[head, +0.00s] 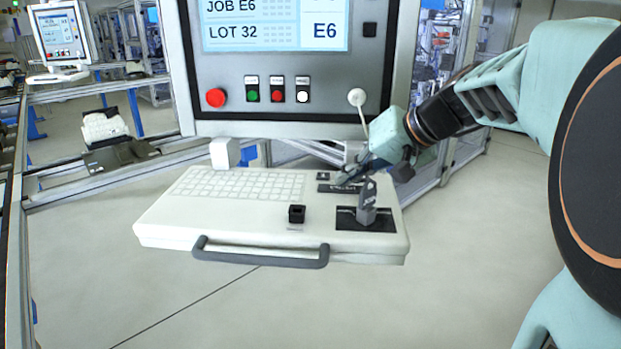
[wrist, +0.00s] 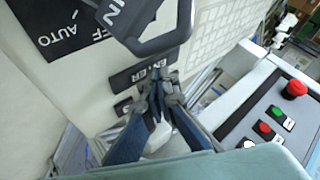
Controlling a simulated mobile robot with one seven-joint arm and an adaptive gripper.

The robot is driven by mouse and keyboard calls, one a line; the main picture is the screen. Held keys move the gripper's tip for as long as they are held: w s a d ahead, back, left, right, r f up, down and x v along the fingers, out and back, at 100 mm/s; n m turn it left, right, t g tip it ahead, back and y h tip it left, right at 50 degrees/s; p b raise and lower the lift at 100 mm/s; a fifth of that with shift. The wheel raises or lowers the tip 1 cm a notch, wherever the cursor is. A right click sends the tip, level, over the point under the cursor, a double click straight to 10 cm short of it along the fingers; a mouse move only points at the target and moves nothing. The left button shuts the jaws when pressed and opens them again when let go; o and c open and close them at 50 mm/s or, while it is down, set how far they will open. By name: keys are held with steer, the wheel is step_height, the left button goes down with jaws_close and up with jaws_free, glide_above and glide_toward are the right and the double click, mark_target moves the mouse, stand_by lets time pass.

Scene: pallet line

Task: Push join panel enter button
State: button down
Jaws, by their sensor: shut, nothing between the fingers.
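The enter button is a dark bar marked ENTER (wrist: 138,76) in the wrist view. It also shows on the right part of the pale console (head: 165,222) as a dark bar (head: 327,188) in the head view, partly covered by my gripper. My gripper (wrist: 158,84) is shut and empty, its fingertips at the lower edge of the ENTER bar. In the head view my gripper (head: 345,180) reaches in from the right, low over the bar. I cannot tell whether the fingertips touch it.
A grey lever handle (head: 367,208) stands upright on a black plate close to my gripper. Behind is a screen panel (head: 335,127) with a red stop button (head: 216,97).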

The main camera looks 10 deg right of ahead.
mark_target(347, 189)
steer(key=shift+f, duration=0.3)
steer(key=shift+r, duration=0.1)
stand_by(0.3)
steer(key=shift+r+p, duration=0.35)
steer(key=shift+r, duration=0.5)
steer(key=shift+r+p, duration=1.65)
steer(key=shift+r, duration=0.95)
steer(key=shift+f, duration=0.1)
